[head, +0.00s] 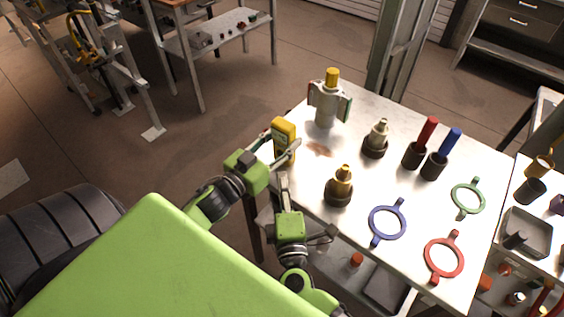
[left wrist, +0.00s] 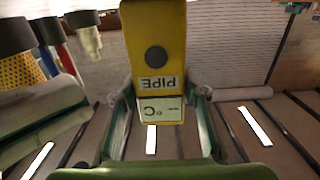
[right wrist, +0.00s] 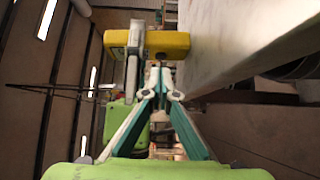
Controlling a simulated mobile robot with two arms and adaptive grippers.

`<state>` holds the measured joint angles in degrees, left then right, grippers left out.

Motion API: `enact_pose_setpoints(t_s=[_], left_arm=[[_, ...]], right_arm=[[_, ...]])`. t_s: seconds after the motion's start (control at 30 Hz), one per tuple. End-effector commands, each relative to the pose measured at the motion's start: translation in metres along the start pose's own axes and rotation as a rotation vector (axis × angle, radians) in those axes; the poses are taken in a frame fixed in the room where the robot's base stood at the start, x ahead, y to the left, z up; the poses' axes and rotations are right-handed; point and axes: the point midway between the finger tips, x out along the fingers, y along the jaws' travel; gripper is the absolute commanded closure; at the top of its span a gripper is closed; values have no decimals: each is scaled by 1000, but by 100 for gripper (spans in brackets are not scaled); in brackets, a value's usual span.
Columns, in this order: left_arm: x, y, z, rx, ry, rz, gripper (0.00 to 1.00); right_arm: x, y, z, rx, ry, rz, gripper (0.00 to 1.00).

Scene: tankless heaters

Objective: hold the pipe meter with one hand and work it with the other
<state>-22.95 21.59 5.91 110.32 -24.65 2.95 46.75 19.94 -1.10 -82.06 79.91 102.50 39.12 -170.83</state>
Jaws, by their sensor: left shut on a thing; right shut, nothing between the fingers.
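The pipe meter (head: 283,130) is a yellow handheld box at the table's left edge. My left gripper (head: 288,156) is shut on it and holds it roughly upright. In the left wrist view the meter (left wrist: 156,45) sits between the fingers, showing a dark round button, an upside-down PIPE label and a pale display with a C unit. My right gripper (head: 283,180) is shut and empty, just below the meter near the table edge. In the right wrist view its closed fingertips (right wrist: 160,82) point toward the yellow meter (right wrist: 168,43), apparently apart from it.

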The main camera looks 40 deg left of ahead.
Motion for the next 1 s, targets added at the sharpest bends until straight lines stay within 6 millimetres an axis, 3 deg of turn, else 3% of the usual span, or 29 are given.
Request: enact_pose_setpoints(t_s=[0.2,0.57,0.6,0.67,1.0], left_arm=[[-1,1,5,-2,-9,0,87],[-1,2,6,-4,-10,1,87],[-1,2,6,-4,-11,1,52],[-1,2,5,-4,-9,1,40],[-1,1,2,-2,-4,1,40]], right_arm=[[-27,1,-3,0,5,3,100],[-32,2,-4,1,7,3,100],[-32,2,-4,1,7,3,100],[-32,2,-4,1,7,3,100],[-32,2,-4,1,8,4,100]])
